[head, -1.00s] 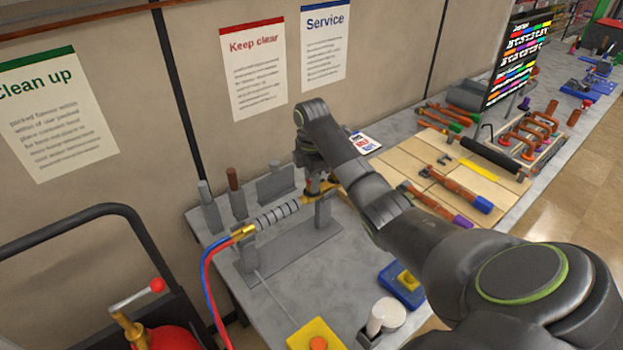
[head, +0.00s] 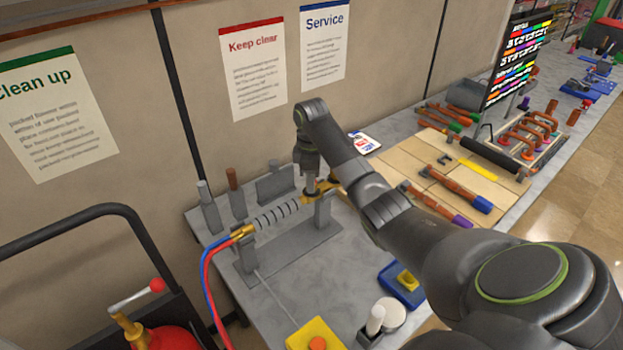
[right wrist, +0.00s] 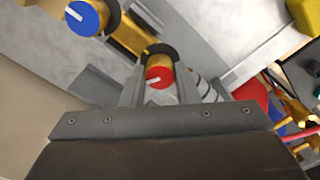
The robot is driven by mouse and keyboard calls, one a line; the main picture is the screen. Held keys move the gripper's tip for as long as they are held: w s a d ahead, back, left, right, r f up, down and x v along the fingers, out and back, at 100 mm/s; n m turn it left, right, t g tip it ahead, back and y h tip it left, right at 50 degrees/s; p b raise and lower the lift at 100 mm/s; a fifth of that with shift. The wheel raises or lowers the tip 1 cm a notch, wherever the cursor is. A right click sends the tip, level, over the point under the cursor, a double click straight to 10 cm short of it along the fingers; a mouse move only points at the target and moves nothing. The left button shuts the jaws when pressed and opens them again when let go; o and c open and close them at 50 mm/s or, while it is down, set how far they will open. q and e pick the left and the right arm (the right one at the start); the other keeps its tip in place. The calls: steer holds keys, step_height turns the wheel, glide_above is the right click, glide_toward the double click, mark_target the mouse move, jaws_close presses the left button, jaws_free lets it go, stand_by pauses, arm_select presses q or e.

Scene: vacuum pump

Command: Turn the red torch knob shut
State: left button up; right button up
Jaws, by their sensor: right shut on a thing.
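The torch (head: 278,212) lies across a grey stand (head: 290,255) on the bench, its brass end toward the right. Red and blue hoses leave its left end. My right gripper (head: 311,194) points down at the brass part. In the right wrist view, the red torch knob (right wrist: 159,77) sits between the two fingers of my right gripper (right wrist: 159,88), which is shut on it. The white mark on the knob lies nearly crosswise. A blue knob (right wrist: 86,18) is up and left, outside the fingers. The head view hides the red knob. My left gripper is out of view.
Upright grey holders (head: 208,210) stand behind the torch. A yellow box with an orange button (head: 317,338) and a blue tray with a yellow block (head: 402,283) are in front. Wooden boards (head: 455,160) with hammers lie to the right. A cart rail (head: 100,211) is at the left.

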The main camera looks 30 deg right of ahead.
steer(key=m, duration=1.2)
steer(key=shift+m, duration=0.3)
stand_by(0.3)
steer(key=o, duration=1)
steer(key=shift+w, duration=0.1)
